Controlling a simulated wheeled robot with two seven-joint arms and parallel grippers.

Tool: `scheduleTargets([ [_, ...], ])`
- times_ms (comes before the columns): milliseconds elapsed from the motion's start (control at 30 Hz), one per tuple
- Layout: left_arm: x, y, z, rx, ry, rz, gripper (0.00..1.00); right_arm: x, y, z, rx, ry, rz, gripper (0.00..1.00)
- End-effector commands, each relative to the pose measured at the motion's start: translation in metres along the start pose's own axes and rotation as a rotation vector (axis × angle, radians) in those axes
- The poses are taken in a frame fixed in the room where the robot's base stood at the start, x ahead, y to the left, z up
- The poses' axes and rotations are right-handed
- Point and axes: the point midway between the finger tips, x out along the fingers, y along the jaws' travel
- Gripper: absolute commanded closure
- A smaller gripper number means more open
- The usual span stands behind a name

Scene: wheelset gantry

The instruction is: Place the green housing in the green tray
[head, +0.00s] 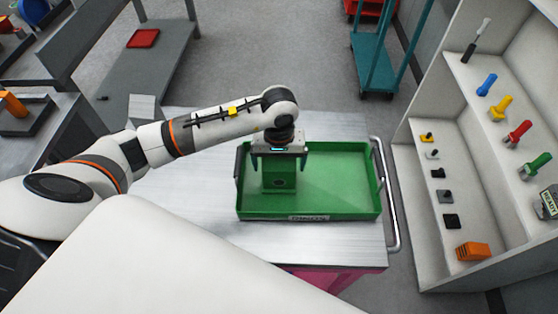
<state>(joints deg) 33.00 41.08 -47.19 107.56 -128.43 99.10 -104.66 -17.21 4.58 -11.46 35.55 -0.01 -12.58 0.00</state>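The green housing (279,180) is a block with a round dark mark on its front face. It stands upright inside the green tray (340,209), in its left part, and appears to rest on the tray floor. My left gripper (279,163) points down right over the housing. Its two dark fingers hang at either side, spread wider than the housing, with a visible gap at each side. The gripper hides the top of the housing. My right gripper is not in view.
The tray sits on a metal-topped cart (200,207) with a rail (391,200) at its right. A shelf unit (407,180) with coloured tools and small parts stands at right. The tray's right half is empty. A teal trolley (372,62) stands behind.

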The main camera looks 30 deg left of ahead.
Motion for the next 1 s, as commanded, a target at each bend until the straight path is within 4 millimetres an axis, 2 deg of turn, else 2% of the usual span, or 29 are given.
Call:
scheduleTargets([
  [367,-0.005,0.000,0.000,0.000,0.001,0.000,0.02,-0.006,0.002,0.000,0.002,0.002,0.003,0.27],
  [433,-0.010,0.000,0.001,0.000,-0.004,-0.001,0.02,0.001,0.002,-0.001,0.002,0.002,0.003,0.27],
  [800,-0.087,-0.001,0.002,0.001,-0.007,-0.003,0.02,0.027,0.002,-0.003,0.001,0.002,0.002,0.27],
  [1000,-0.115,-0.001,0.001,-0.001,-0.002,-0.002,0.02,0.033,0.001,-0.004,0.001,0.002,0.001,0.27],
])
